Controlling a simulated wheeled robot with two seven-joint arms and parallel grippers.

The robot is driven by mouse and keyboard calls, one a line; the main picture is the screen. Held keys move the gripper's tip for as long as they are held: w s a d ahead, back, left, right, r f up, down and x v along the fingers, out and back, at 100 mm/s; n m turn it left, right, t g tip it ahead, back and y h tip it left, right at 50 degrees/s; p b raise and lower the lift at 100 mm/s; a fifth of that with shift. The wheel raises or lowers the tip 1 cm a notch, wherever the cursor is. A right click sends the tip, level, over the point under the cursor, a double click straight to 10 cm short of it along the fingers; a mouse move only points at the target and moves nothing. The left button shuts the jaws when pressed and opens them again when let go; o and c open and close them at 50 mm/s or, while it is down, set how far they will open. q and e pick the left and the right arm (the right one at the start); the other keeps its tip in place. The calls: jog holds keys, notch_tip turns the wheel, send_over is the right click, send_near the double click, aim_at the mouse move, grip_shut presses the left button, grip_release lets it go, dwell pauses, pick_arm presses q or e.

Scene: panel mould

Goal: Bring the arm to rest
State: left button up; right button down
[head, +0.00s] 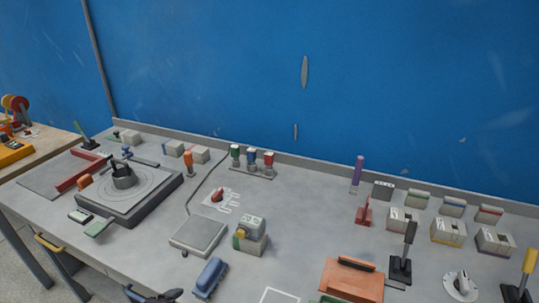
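A dark shape (150,294) shows at the bottom edge of the head view, by the front edge of the grey workbench (310,215). It looks like part of my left arm or gripper, cut off by the frame. Its fingers cannot be made out, and no held thing shows. My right arm and gripper are not in view.
A turntable-like block (130,195) with a black handle stands at the left. A grey plate (198,235), a beige device (251,235), a blue object (210,277) and an orange box (351,281) stand nearer. Several switches and levers fill the right. A blue wall (330,80) rises behind.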

pick_arm(q)
jog(key=s+f+n+g, duration=0.5)
jog(key=s+n, duration=0.2)
jog(key=n, duration=1)
notch_tip(320, 180, down, 28)
jog(key=s+g, duration=0.2)
jog(key=s+a+f, duration=0.1)
jog(key=s+f, duration=0.8)
jog(key=s+a+f, duration=0.2)
jog(key=s+f, duration=0.8)
jog(key=shift+s+a+f+m+g, duration=0.25)
jog(key=shift+s+a+m+g, duration=0.05)
jog(key=shift+g, duration=0.1)
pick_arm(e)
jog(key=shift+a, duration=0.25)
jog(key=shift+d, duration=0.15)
